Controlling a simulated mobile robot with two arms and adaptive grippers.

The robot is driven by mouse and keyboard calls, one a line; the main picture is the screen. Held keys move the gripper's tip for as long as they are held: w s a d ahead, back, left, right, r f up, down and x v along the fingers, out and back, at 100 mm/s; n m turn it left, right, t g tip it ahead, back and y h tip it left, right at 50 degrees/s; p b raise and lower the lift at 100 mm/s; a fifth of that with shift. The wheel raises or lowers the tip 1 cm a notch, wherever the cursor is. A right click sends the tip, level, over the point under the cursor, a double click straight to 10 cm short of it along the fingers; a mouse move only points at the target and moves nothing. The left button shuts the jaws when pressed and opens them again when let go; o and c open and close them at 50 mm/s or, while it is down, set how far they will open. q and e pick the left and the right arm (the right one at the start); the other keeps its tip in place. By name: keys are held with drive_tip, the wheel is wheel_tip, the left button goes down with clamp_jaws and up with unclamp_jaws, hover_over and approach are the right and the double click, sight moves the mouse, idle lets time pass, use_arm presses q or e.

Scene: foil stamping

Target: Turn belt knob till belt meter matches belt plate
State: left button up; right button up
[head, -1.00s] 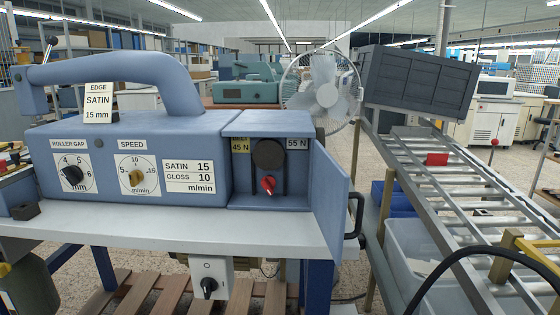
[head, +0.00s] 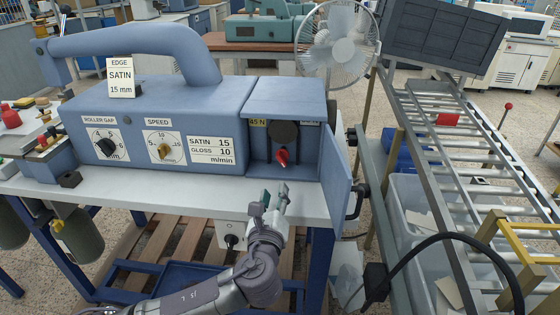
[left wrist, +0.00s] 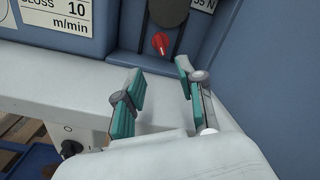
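A red knob (head: 282,156) sits inside the open compartment at the right of the blue machine (head: 215,105). It also shows in the left wrist view (left wrist: 160,42). Above it is a dark round disc (head: 284,132), its face unreadable. A yellowish plate (head: 258,123) reading 45 N is at the compartment's upper left. A plate at the upper right is partly hidden; its end shows in the left wrist view (left wrist: 203,5). My left gripper (head: 275,193) is open and empty, in front of and below the red knob, apart from it; its fingers show close up (left wrist: 158,80). My right gripper is out of view.
The compartment's blue door (head: 337,182) stands open on the right, with a black handle (head: 357,200). A roller conveyor (head: 455,140) and a fan (head: 338,42) stand to the right.

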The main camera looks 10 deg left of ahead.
sight(280, 161)
use_arm(q)
drive_tip(key=w, duration=1.3)
clamp_jaws()
